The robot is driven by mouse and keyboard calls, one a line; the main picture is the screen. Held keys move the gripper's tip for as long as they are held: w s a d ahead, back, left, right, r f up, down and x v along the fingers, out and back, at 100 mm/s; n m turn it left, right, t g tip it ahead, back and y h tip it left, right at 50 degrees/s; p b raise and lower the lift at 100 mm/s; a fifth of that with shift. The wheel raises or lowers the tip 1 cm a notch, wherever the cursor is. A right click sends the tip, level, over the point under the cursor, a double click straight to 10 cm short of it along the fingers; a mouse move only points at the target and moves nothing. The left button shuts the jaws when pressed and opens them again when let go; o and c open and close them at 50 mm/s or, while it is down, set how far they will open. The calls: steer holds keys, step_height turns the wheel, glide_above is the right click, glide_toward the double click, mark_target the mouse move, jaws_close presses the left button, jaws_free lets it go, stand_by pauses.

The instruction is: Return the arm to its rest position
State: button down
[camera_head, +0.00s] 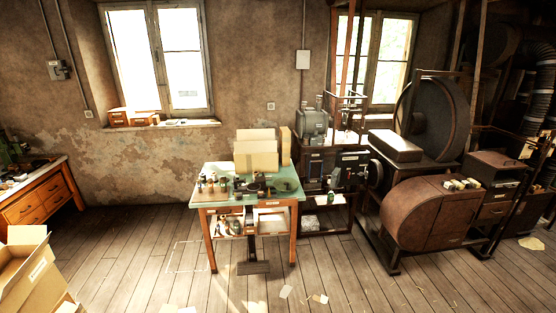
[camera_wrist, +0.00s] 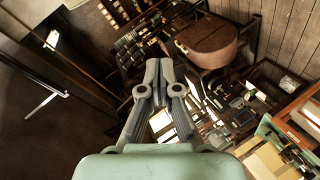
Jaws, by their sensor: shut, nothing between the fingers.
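My gripper (camera_wrist: 158,72) shows in the wrist view, with its grey fingers together and nothing between them. It is in the air, with the machines and the shop furniture beyond the fingertips. Its pale green housing fills the bottom of that view. My arm and gripper are not visible in the head view. The rest position itself is not marked in either view.
A green-topped workbench (camera_head: 217,196) with cardboard boxes (camera_head: 256,155) stands mid-room. A rounded brown machine (camera_head: 425,215) is to its right; its casing (camera_wrist: 210,42) shows in the wrist view. An open carton (camera_head: 27,275) is at lower left. The floor (camera_head: 130,250) is mostly clear.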

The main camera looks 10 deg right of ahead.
steer(key=w+a+f+n+t+y+b, duration=0.1)
steer(key=a+f+t+y, duration=0.3)
steer(key=a, duration=0.4)
steer(key=w+a+f+n+t+y, duration=0.1)
steer(key=w+a+n+t+y, duration=0.1)
steer(key=a+t+y, duration=0.5)
steer(key=s+a+r+n+y, duration=0.1)
steer(key=s+a+r+y, duration=0.15)
steer(key=a, duration=0.85)
step_height(320, 180, down, 41)
steer(key=b, duration=4.1)
steer(key=shift+s+r, duration=0.15)
steer(key=shift+s, duration=0.05)
